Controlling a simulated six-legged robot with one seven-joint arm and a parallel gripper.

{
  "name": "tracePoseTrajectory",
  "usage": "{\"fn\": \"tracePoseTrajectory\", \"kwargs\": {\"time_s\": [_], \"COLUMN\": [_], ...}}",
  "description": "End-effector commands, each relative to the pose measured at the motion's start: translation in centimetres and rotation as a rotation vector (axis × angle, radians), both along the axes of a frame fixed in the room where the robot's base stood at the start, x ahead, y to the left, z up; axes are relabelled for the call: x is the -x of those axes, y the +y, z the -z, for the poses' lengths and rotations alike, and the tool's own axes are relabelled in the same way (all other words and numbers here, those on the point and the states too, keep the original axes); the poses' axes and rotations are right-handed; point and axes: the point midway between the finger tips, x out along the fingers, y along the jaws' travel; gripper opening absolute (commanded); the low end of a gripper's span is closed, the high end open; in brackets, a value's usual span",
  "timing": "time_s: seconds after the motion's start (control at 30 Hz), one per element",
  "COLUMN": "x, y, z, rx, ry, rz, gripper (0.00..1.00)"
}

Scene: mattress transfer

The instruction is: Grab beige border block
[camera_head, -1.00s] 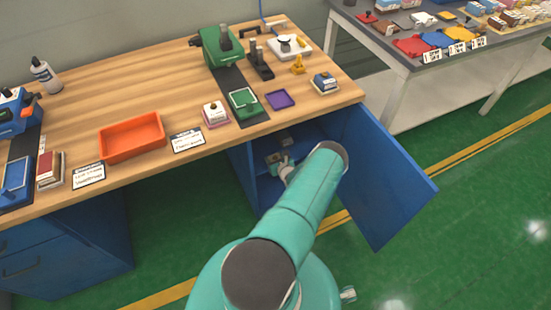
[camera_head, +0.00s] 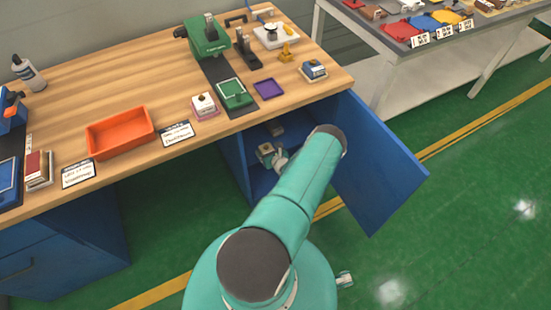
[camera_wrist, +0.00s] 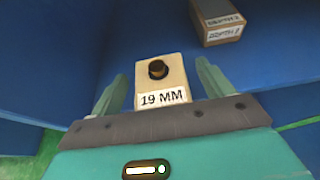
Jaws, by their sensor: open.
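A beige block (camera_wrist: 161,77) with a dark round knob on top and a "19 MM" label stands on the blue cabinet floor in the wrist view. My gripper (camera_wrist: 158,85) is open, with one teal finger on each side of the block; I cannot tell whether either finger touches it. In the head view the block (camera_head: 265,149) shows small inside the open cabinet, beside the end of my arm. The fingers are mostly hidden there.
A second beige block (camera_wrist: 216,20) with printed labels lies farther back in the cabinet. The blue cabinet door (camera_head: 380,165) stands open on the right. The wooden worktop (camera_head: 70,135) lies above, holding an orange tray (camera_head: 120,132) and a green machine (camera_head: 207,37).

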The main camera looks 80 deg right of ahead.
Motion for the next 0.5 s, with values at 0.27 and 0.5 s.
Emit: {"fn": "tracePoseTrajectory", "kwargs": {"time_s": [0.27,0.5], "x": [3.9,6.4], "y": [4.1,6.8], "z": [-2.4,-3.9], "rx": [0.000,0.001], "ry": [0.001,0.002], "rz": [0.001,-0.001], "gripper": [0.80,0.80]}}
